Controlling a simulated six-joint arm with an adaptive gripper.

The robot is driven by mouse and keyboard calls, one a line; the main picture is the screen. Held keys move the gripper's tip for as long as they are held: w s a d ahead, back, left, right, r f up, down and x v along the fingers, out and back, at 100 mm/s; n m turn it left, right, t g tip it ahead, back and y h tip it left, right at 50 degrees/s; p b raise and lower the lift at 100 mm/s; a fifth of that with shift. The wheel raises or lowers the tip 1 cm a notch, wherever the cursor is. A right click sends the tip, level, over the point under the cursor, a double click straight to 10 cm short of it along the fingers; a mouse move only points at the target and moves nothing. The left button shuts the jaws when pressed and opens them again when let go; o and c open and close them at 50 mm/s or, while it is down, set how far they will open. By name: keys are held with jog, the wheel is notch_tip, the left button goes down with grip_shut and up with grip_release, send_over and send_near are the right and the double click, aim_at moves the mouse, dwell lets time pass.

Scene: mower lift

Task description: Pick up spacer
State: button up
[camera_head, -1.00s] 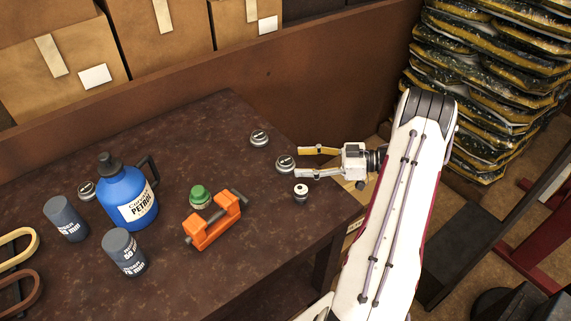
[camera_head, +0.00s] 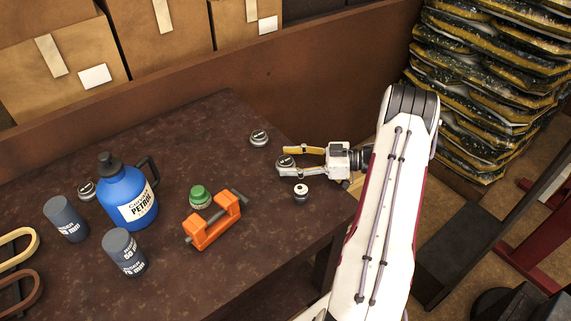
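Two dark grey cylinders with white "mm" labels stand upright on the left of the table: one farther back (camera_head: 65,219), one nearer the front (camera_head: 124,253). Their labels are too small to read fully. My gripper (camera_head: 284,161) is far to their right, near the table's right edge. Its two fingers are apart and point left. A small round silver-and-black piece (camera_head: 286,162) sits between the fingertips; I cannot tell whether they touch it. A small white-topped piece (camera_head: 300,192) stands just in front of the near finger.
A blue petrol jug (camera_head: 129,199), an orange clamp-like tool (camera_head: 213,222) and a green-capped piece (camera_head: 200,196) stand between the cylinders and my gripper. Similar round pieces sit at the back (camera_head: 259,138) and left of the jug (camera_head: 87,189). The brown table's (camera_head: 190,285) front is clear.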

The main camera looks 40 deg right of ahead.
aim_at(291, 161)
jog(key=c, duration=1.2)
jog(key=shift+r, duration=0.15)
jog(key=shift+r, duration=4.9)
jog(key=w+a+r+m+t+h, duration=0.25)
jog(key=w+a+r, duration=0.45)
jog(key=w+a, duration=0.45)
jog(key=w+a+r+m+t+h, duration=0.2)
jog(key=w+a+m+h, duration=0.25)
jog(key=a, duration=0.55)
jog(key=shift+s+a+f+m+t+h, duration=0.1)
jog(key=shift+s+a+f+m+h, duration=0.3)
jog(key=shift+s+a+h, duration=0.5)
jog(key=shift+s+a+f+m+t+h, duration=0.1)
jog(key=shift+s+a+f+m+h, duration=0.15)
jog(key=shift+s+a+f+h, duration=0.65)
jog(key=shift+s+a+f+m+t+h, duration=0.1)
jog(key=shift+s+a+m+h, duration=0.45)
jog(key=shift+a, duration=0.7)
